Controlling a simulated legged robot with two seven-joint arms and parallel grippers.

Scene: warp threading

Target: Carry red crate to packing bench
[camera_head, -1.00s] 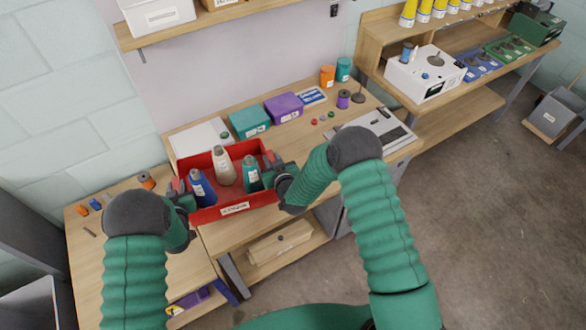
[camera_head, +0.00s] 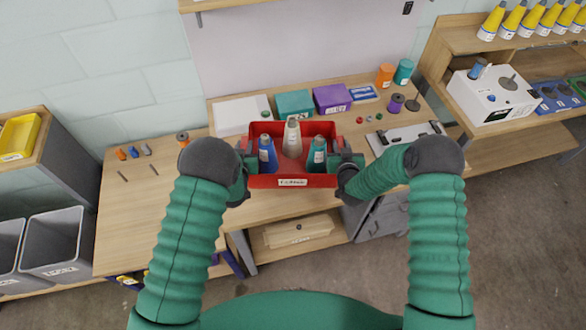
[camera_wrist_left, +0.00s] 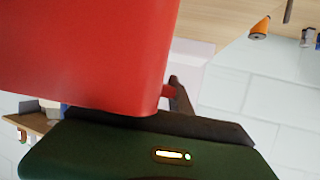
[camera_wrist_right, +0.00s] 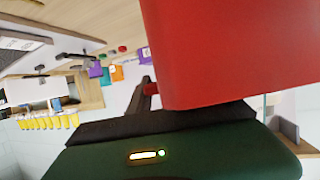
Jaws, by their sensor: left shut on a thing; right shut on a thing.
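The red crate (camera_head: 262,182) is held level between my two grippers, in front of and above the wooden bench (camera_head: 190,208). It holds a blue bottle-like cone (camera_head: 268,158), a pale one (camera_head: 292,140) and a teal one (camera_head: 317,157), all upright. My left gripper (camera_head: 243,168) is shut on the crate's left end; the crate wall (camera_wrist_left: 80,50) fills much of the left wrist view. My right gripper (camera_head: 349,170) is shut on the right end; that wall (camera_wrist_right: 235,50) fills much of the right wrist view. The fingertips are mostly hidden. I cannot tell which bench is the packing bench.
Teal (camera_head: 294,104) and purple (camera_head: 332,98) boxes, a white box (camera_head: 240,114) and spools line the bench's back. The bench's left part is mostly clear, with small tools. Grey bins (camera_head: 55,243) stand at far left. A shelf unit with yellow cones (camera_head: 515,20) is at right.

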